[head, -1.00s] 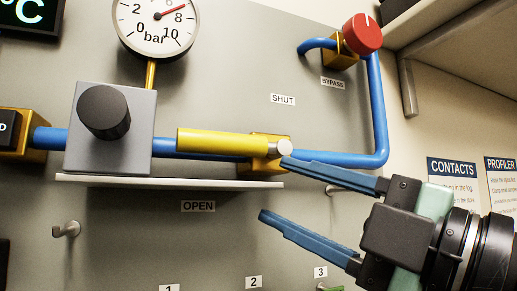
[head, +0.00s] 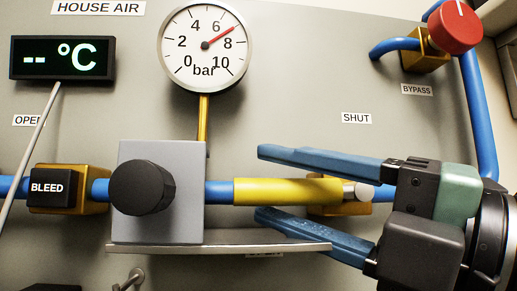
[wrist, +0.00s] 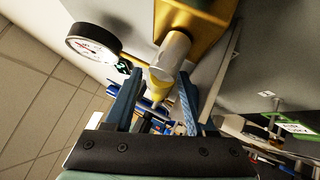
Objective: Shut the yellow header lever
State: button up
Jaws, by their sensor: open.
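The yellow header lever (head: 285,191) lies level along the blue pipe, pointing left from its silver pivot (head: 358,192) on a brass valve (head: 340,208). A SHUT label (head: 357,118) is above the pivot; the OPEN label below is mostly hidden. My gripper (head: 260,183) is open, coming from the right, with one blue finger above the lever and one below in the head view. In the wrist view, the lever's yellow end (wrist: 158,92) shows between the open fingers (wrist: 161,75), below the silver pivot (wrist: 174,50). I cannot tell whether either finger touches it.
A grey box with a black knob (head: 141,187) is left of the lever. A narrow shelf (head: 225,248) runs just below. A gauge (head: 205,45) is above, and a red bypass knob (head: 455,27) is at upper right. The panel between gauge and SHUT label is clear.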

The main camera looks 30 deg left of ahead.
aim_at(259, 183)
jog(key=shift+p+x, duration=0.5)
jog(key=shift+x, duration=1.05)
jog(key=shift+c, duration=0.2)
grip_shut()
jog(key=shift+f, duration=0.1)
